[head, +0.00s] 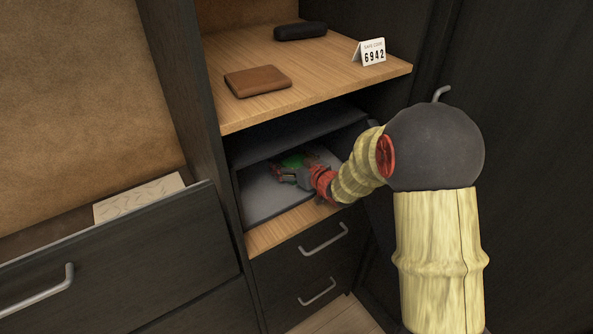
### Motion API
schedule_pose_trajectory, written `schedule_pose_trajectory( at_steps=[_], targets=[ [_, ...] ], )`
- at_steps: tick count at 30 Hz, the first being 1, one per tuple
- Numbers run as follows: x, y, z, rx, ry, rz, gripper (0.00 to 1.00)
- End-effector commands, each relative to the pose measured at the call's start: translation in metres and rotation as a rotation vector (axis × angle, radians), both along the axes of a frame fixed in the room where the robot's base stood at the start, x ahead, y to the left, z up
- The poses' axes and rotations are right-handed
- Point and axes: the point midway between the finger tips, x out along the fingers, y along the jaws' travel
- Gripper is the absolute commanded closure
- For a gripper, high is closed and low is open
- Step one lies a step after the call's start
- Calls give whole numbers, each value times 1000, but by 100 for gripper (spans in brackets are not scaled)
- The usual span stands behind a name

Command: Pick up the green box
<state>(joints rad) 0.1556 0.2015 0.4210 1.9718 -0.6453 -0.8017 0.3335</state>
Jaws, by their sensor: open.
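The green box (293,160) lies inside the open safe-like compartment (258,197) under the wooden shelf. Only a small green patch of it shows, partly hidden by my gripper. My gripper (284,174) reaches into the compartment from the right, its fingers at the near side of the green box. The jaws are open. I cannot tell whether the fingers touch the box or stand around it.
The compartment's walls and top leave little room around my gripper. An open drawer (125,265) juts out at the left, with a paper (139,197) in it.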

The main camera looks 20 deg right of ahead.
Motion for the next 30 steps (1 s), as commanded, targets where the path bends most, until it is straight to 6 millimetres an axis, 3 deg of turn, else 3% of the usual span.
schedule_pose_trajectory(
  at_steps=[30],
  targets=[
    [0, 0, 0, 0, 0, 0, 69]
  ],
)
